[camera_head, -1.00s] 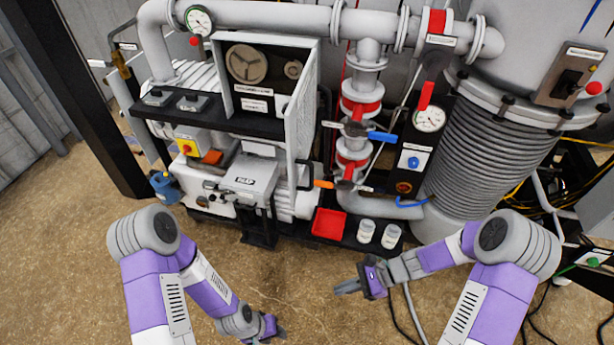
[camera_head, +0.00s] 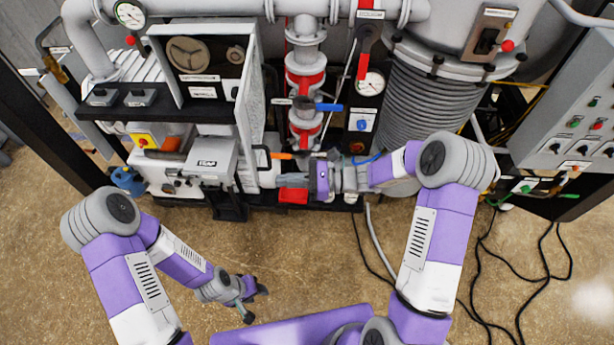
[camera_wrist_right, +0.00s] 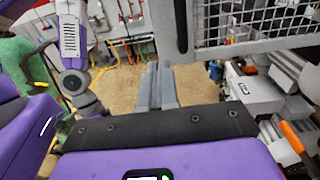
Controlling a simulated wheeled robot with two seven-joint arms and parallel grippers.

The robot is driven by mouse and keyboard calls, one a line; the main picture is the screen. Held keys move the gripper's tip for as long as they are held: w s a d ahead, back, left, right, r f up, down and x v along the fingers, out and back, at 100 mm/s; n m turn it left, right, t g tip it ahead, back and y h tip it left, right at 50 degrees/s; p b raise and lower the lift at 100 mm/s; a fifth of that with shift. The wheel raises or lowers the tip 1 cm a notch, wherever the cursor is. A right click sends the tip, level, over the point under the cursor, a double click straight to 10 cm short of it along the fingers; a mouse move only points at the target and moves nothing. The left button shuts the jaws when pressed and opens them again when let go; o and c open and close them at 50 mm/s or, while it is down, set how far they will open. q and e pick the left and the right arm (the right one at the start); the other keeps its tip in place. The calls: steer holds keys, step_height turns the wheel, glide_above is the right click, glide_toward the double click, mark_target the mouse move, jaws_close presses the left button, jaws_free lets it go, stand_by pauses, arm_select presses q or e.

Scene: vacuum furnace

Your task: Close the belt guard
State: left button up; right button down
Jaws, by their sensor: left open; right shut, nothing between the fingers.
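The belt guard (camera_head: 249,100) is a pale grey mesh panel. It stands swung open at the right side of the black pulley housing (camera_head: 200,75), whose two pulleys are exposed. In the right wrist view the guard's mesh and frame (camera_wrist_right: 262,24) cross the top right. My right gripper (camera_head: 280,181) is shut and empty, below the guard's lower end and over the red tray, pointing left. Its fingers (camera_wrist_right: 158,86) lie together in the right wrist view, apart from the guard. My left gripper (camera_head: 255,303) is open and empty, low over the floor.
An orange-handled lever (camera_head: 281,155) and a blue-handled valve (camera_head: 328,107) sit right of the guard, by the vertical pipe. The red tray (camera_head: 293,196) is partly hidden by my right gripper. A control cabinet (camera_head: 585,120) stands at the right. The floor in front is mostly clear, with cables at right.

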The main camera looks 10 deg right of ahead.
mark_target(256, 181)
steer(key=shift+w+a+p, duration=0.2)
steer(key=shift+w+a, duration=0.05)
steer(key=shift+a, duration=0.95)
steer(key=shift+w+a+p, duration=0.2)
steer(key=shift+w+a, duration=0.05)
steer(key=shift+a, duration=0.95)
